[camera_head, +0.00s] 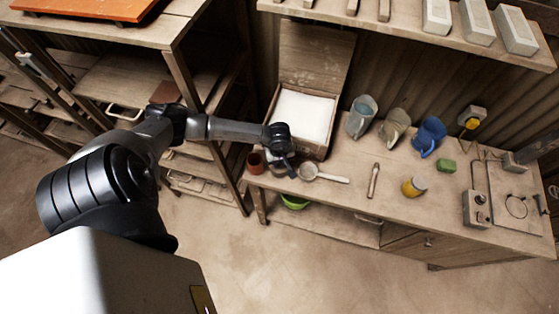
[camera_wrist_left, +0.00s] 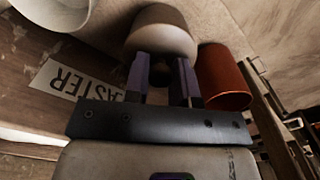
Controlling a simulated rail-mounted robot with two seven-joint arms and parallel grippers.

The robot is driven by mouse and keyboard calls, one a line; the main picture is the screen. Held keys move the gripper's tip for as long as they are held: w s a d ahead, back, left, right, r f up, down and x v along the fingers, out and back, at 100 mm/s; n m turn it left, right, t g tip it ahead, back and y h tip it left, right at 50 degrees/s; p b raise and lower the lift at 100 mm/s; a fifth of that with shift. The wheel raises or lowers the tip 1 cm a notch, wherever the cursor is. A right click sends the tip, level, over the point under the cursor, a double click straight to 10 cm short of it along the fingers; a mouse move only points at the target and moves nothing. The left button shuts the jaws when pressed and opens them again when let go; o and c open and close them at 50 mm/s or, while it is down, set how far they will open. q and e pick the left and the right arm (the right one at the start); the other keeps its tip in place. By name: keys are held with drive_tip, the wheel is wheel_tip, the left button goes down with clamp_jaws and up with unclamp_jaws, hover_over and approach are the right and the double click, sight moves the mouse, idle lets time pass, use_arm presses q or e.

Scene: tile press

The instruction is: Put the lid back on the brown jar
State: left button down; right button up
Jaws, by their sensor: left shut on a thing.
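The brown jar (camera_head: 255,163) stands at the left front corner of the workbench, just left of my left gripper (camera_head: 284,160). In the left wrist view the jar (camera_wrist_left: 224,78) is a plain reddish-brown cylinder right beside the fingers. My left gripper (camera_wrist_left: 160,72) is shut on a small dark knob of a rounded beige-grey piece, which looks like the lid (camera_wrist_left: 161,30). The lid is beside the jar, not on it; whether it touches the bench cannot be told. In the head view the gripper mostly hides it. My right gripper is in neither view.
An open wooden box (camera_head: 303,117) of white powder stands behind the gripper, its plaster label (camera_wrist_left: 78,80) showing. A pale ladle (camera_head: 322,174) lies just right. Jugs (camera_head: 362,115), a yellow cup (camera_head: 414,186) and a green block (camera_head: 446,166) stand farther right. A shelf (camera_head: 420,31) overhangs the back.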

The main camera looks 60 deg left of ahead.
use_arm(q)
drive_tip(key=c, duration=1)
unclamp_jaws()
drive_tip(key=o, duration=0.6)
drive_tip(key=shift+r, duration=0.2)
